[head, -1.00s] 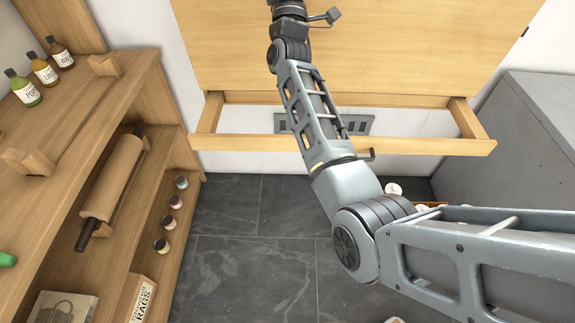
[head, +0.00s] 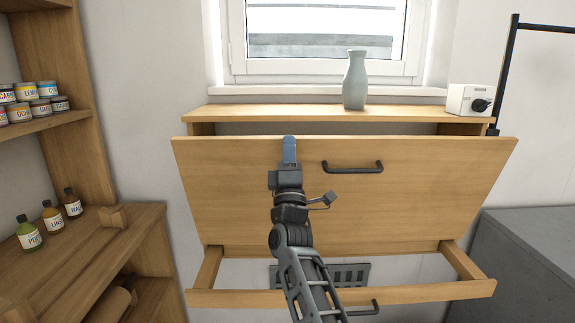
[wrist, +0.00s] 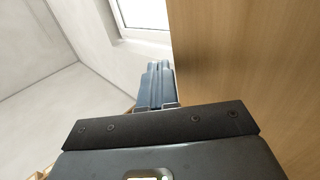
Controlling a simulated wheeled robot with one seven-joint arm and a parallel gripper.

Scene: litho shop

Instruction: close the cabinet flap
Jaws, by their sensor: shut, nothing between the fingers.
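The cabinet flap (head: 400,205) is a wide pale-wood panel with a black bar handle (head: 352,167). It stands partly open, steeply tilted, with its upper edge leaning out and a dark gap behind it below the cabinet top (head: 270,112). My gripper (head: 289,145) is shut and empty, pointing up in front of the flap, left of the handle, its tips at about the upper edge. In the wrist view the closed blue-grey fingers (wrist: 157,80) lie just left of the wooden panel (wrist: 245,70). I cannot tell whether they touch it.
A pulled-out wooden drawer frame (head: 240,298) sits below the flap. A grey-green vase (head: 355,82) and a white box with a black knob (head: 468,99) stand on the cabinet top. Shelves with bottles (head: 52,218) are at left, a grey block (head: 525,260) at right.

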